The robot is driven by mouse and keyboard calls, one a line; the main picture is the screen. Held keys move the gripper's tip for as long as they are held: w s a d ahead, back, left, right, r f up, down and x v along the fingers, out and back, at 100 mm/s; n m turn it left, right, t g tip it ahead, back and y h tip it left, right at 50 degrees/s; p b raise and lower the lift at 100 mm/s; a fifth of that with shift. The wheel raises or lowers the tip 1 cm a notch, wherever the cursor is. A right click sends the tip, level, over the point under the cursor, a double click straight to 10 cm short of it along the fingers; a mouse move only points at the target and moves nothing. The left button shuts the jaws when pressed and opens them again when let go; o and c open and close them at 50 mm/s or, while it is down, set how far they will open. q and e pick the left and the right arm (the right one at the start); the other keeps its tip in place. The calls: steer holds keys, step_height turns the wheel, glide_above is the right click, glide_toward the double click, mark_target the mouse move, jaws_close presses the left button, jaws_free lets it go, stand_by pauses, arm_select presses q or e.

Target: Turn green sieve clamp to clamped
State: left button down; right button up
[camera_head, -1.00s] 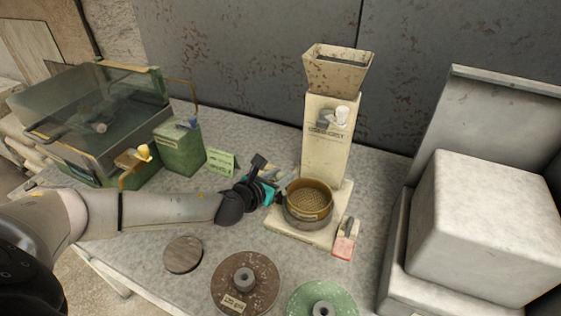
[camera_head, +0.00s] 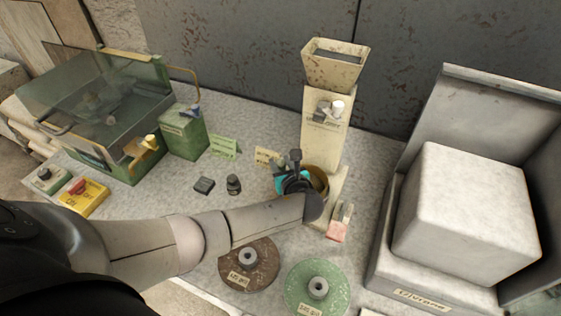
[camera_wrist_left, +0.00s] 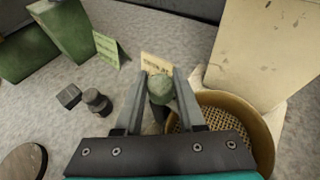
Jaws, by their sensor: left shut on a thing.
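The green sieve clamp shows as a rounded green knob (camera_wrist_left: 161,91) between the fingers in the left wrist view, beside the sieve rim. My left gripper (camera_wrist_left: 158,82) is shut on it, one finger on each side. In the head view my left gripper (camera_head: 283,168) is at the left side of the brass sieve (camera_head: 321,178), and my forearm and wrist hide much of the sieve's front. The sieve also shows in the left wrist view (camera_wrist_left: 262,140), with its mesh partly visible. The clamp's lower part is hidden. My right gripper is not in view.
The cream hopper column (camera_head: 322,135) stands behind the sieve. A red-tipped lever (camera_head: 338,225) is right of it. A brown disc (camera_head: 249,268) and a green disc (camera_head: 315,290) lie in front. Two small dark pieces (camera_head: 233,184) lie left. A large pale block (camera_head: 465,215) bounds the right.

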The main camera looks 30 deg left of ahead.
arm_select(q)
steer(key=shift+w+n+g+y, duration=0.1)
steer(key=shift+n+g+y, duration=0.3)
steer(key=shift+n+y, duration=0.15)
steer(key=c, duration=0.5)
jaws_free()
steer(key=p+v, duration=0.2)
steer(key=v, duration=1.3)
steer(key=shift+r+p, duration=0.2)
steer(key=shift+p, duration=0.2)
steer(key=shift+d, duration=0.1)
